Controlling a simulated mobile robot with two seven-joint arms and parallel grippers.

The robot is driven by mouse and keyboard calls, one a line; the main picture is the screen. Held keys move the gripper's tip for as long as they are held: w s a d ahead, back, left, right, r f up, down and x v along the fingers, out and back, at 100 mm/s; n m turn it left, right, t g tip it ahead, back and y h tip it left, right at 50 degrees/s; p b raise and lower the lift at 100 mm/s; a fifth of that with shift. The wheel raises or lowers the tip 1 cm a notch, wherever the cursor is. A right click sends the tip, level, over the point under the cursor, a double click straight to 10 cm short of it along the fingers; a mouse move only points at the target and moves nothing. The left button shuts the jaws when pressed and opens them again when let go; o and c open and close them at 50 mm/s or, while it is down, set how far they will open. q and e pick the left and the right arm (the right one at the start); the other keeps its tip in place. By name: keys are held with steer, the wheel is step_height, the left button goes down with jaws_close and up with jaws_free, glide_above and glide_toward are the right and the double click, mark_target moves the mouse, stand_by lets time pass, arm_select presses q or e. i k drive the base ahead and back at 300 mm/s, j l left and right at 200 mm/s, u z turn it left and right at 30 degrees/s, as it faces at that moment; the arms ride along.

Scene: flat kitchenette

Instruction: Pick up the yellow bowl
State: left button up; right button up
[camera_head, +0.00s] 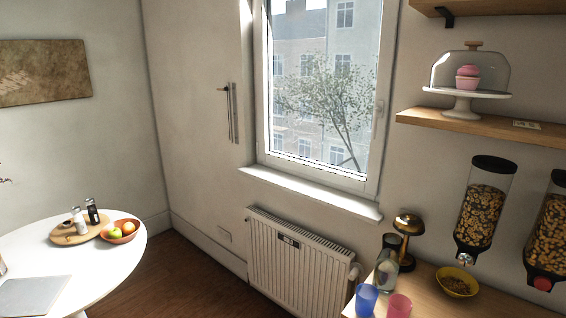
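The yellow bowl (470,277) stands on the wooden counter at the lower right in the head view. It is filled with brown cereal-like pieces (456,286), and its yellow rim shows around them. Neither of my grippers is in view.
The counter (428,276) also bears a blue cup (366,300), a pink cup (399,306), a glass bottle (387,272) and a bronze lamp (408,225). Cereal dispensers (484,210) hang above. A radiator (297,268) is left; a round white table (110,268) stands further left.

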mark_target(447, 272)
steer(key=k+j+z, duration=0.1)
steer(key=z, duration=1.25)
